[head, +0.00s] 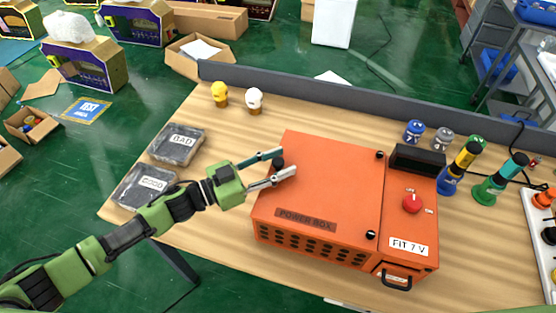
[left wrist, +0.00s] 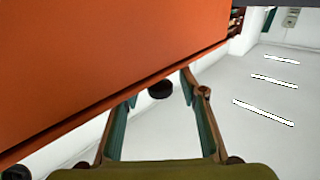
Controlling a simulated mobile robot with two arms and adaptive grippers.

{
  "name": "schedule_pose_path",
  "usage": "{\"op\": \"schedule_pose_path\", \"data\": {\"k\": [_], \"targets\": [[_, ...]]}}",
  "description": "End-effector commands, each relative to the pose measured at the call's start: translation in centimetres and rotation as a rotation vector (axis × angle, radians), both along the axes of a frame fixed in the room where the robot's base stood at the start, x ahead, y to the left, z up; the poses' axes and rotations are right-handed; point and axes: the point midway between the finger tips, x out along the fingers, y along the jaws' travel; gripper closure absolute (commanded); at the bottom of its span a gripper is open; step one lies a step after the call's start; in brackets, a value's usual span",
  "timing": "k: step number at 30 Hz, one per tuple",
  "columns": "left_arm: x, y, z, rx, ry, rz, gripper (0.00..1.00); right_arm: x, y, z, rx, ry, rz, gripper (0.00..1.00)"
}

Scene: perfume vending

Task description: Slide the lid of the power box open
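The orange power box (head: 325,190) stands on the wooden table, with its lid (head: 335,175) lying over the top and the label "POWER BOX" on its front. A small black knob (head: 278,164) sits at the lid's left edge. My left gripper (head: 287,162) is open at that edge, with its two fingers on either side of the knob. In the left wrist view, the black knob (left wrist: 160,90) shows between the open fingers (left wrist: 157,85), and the orange surface fills the upper left. I cannot tell whether a finger touches the knob. My right gripper is not in view.
Dark trays labelled "BAD" (head: 177,144) and "GOOD" (head: 144,186) lie on the table's left. Yellow (head: 219,94) and white (head: 254,100) figures stand behind. A panel with a red button (head: 412,203) and handle (head: 397,282) is at the box's right. Several coloured bottles stand further right.

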Motion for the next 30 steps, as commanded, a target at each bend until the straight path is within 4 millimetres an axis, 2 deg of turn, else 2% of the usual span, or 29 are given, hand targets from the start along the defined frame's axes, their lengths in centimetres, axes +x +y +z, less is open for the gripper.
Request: {"op": "schedule_pose_path", "data": {"k": [6,10,11,17,20,26,30], "targets": [[0.0,0.0,0.0,0.001,0.0,0.0,0.62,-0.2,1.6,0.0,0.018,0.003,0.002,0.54],[0.0,0.0,0.0,0.0,0.0,0.0,0.96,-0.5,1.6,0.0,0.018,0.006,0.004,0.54],[0.0,0.0,0.0,0.0,0.0,0.0,1.0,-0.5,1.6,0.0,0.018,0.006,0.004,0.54],[0.1,0.2,-0.1,0.001,0.0,0.001,1.0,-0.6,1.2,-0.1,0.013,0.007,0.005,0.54],[0.4,1.0,-0.1,0.002,0.0,0.003,1.0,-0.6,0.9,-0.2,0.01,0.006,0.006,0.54],[1.7,4.7,-0.2,0.005,-0.002,0.006,1.0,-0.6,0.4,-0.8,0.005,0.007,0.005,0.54],[3.0,8.5,-0.3,0.006,-0.004,0.008,1.0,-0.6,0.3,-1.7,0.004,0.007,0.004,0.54]]}}
